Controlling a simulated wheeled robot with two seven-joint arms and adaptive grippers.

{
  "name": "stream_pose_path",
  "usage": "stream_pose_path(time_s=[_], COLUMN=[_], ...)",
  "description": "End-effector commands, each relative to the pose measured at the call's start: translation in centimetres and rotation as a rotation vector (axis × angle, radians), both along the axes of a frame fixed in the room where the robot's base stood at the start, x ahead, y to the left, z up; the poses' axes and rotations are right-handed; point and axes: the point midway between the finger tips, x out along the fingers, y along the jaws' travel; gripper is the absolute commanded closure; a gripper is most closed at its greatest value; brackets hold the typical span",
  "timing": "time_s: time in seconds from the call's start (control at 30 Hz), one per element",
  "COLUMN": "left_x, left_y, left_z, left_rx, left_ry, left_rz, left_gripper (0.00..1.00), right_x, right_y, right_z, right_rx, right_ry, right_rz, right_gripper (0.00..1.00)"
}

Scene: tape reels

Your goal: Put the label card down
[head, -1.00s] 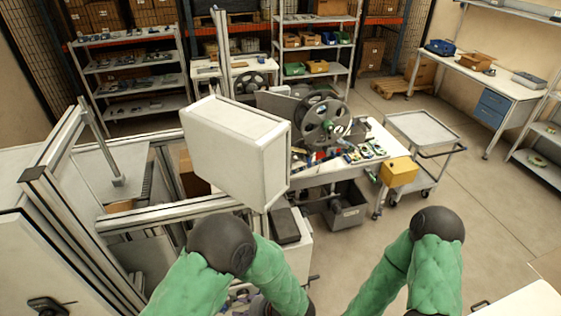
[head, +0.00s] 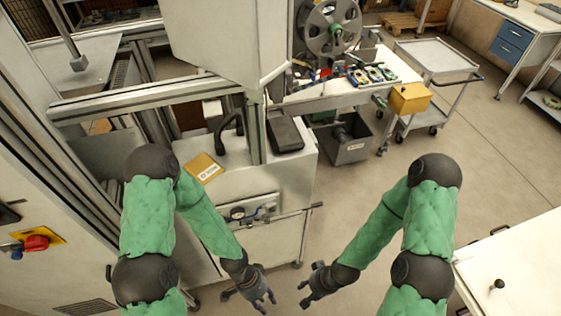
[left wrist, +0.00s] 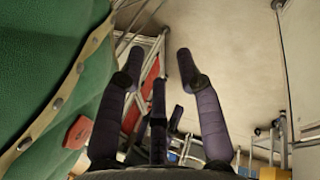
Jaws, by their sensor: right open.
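A flat yellow card with a white printed label (head: 205,169) lies on the light top of the machine cabinet at left centre in the head view; it may be the label card. My left gripper (head: 258,292) hangs low in front of the cabinet, below and right of that card and apart from it. In the left wrist view its dark fingers (left wrist: 160,75) are spread with nothing between them. My right gripper (head: 309,292) hangs to its right, open and empty, over the floor. No card shows in either gripper.
A black curved handle (head: 229,130) and a dark box (head: 287,134) stand near the yellow card. A metal post (head: 256,130) rises between them. A red knob (head: 36,243) is at far left. A white-topped table (head: 515,265) is at right; open floor lies between.

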Motion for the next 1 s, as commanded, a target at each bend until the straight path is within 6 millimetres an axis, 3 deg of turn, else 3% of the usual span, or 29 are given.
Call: stream_pose_path(time_s=[0.03, 0.1, 0.3, 0.4, 1.0], left_x=[0.5, 1.6, 3.6, 4.2, 4.4], left_y=[0.3, 0.8, 3.3, 4.2, 4.7], left_z=[-2.7, -4.7, -8.9, -9.9, -10.0], left_rx=[0.011, 0.03, 0.087, 0.104, 0.114], left_ry=[0.012, 0.024, 0.049, 0.052, 0.054], left_rz=[0.151, 0.359, 0.816, 0.939, 1.004], left_gripper=[0.65, 0.65, 0.65, 0.65, 0.65], right_x=[0.0, 0.0, 0.0, 0.0, 0.0], right_y=[0.0, 0.0, 0.0, 0.0, 0.0], right_z=[-2.3, -3.9, -7.1, -7.7, -7.8], right_rx=[0.0, 0.0, 0.0, 0.0, 0.0], right_ry=[0.0, 0.0, 0.0, 0.0, 0.0], right_rz=[0.0, 0.0, 0.0, 0.0, 0.0], right_gripper=[0.56, 0.56, 0.56, 0.56, 0.56])
